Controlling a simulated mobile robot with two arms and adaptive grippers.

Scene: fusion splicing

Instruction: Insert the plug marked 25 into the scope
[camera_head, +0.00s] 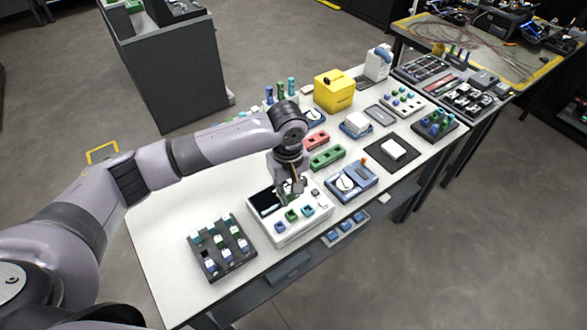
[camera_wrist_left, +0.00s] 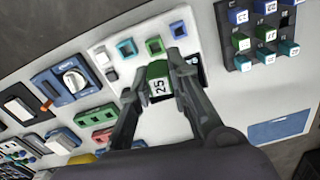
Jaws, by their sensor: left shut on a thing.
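My left gripper (camera_head: 291,190) is over the white scope (camera_head: 300,234) on the table. In the left wrist view the fingers (camera_wrist_left: 161,95) are shut on a green plug (camera_wrist_left: 158,84) whose label reads 25. The scope's white panel (camera_wrist_left: 139,31) lies just beyond the plug. It has a teal socket (camera_wrist_left: 126,48), a green socket (camera_wrist_left: 154,45) and a blue socket (camera_wrist_left: 178,30). The held plug appears above the panel, close to the green socket and apart from it. The scope's dark screen is partly hidden by a finger. My right gripper is not in view.
A dark rack (camera_head: 222,262) of several labelled plugs stands left of the scope, with a dark gap in it. A blue device with a white dial (camera_head: 346,182), a green block (camera_head: 327,157) and a yellow box (camera_head: 334,91) stand farther back.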

